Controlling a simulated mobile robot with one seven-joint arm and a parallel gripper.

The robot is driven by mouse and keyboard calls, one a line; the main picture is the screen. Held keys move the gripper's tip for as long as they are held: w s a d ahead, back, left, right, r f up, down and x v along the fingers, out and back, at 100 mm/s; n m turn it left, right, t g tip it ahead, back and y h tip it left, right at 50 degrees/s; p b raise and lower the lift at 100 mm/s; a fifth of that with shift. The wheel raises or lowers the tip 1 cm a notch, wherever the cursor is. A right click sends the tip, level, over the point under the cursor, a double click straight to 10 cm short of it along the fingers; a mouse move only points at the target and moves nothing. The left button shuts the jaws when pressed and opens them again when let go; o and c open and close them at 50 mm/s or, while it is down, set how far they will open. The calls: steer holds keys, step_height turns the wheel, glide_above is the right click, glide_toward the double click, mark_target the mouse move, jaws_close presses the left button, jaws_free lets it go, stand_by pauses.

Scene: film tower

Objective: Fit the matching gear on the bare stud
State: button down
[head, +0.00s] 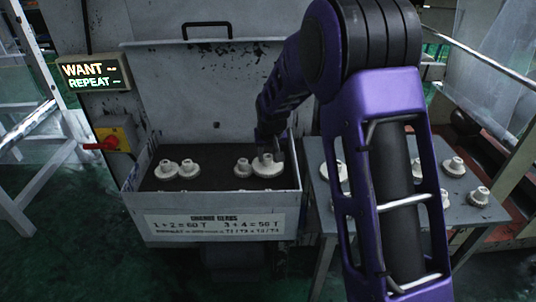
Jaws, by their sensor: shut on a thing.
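An open grey gearbox (212,199) stands in the middle of the head view. Two white gears (177,168) sit side by side at its left. At its right, a smaller white gear (243,167) stands close beside a larger white gear (268,168). My gripper (269,152) reaches down into the box from above and is shut on the larger gear's hub. The arm and fingers partly hide this hub, and any stud under the gear is hidden. I cannot tell whether the gear is fully seated.
A grey side table (465,212) at the right holds several loose white gears; my arm hides part of it. A label (215,224) reads "1+2=60 T" and "3+4=56 T". A lit sign (93,72) reads "WANT" and "REPEAT". A red-handled switch (113,139) is left of the box.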

steer(key=shift+f, duration=0.75)
steer(key=shift+c, duration=2.2)
jaws_free()
steer(key=shift+r, duration=0.1)
